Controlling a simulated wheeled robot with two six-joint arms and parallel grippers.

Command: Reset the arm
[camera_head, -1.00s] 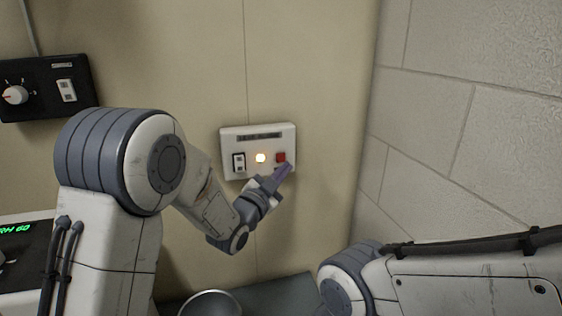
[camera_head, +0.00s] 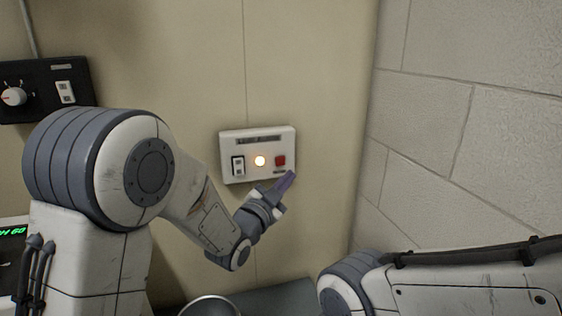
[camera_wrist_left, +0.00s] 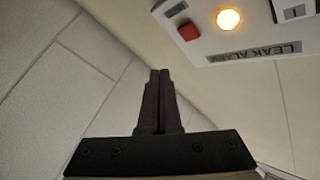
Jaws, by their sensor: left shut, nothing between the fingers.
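My left arm comes in from the left in the head view. Its gripper (camera_head: 287,181) is shut and empty, just below the lower right corner of a white wall panel (camera_head: 258,176). The panel carries a black-and-white rocker switch (camera_head: 238,166), a lit round lamp (camera_head: 260,161) and a red button (camera_head: 280,160). In the left wrist view the closed fingers (camera_wrist_left: 159,75) point up, apart from the panel (camera_wrist_left: 222,42). The red button (camera_wrist_left: 188,31) and lit lamp (camera_wrist_left: 228,19) show there too. My right gripper is out of view; only part of that arm shows.
A black box (camera_head: 40,88) with a dial and a switch is on the wall at the upper left. A device with a green display (camera_head: 12,232) stands at the left edge. A round metal rim (camera_head: 210,304) shows at the bottom. A block wall (camera_head: 470,130) stands on the right.

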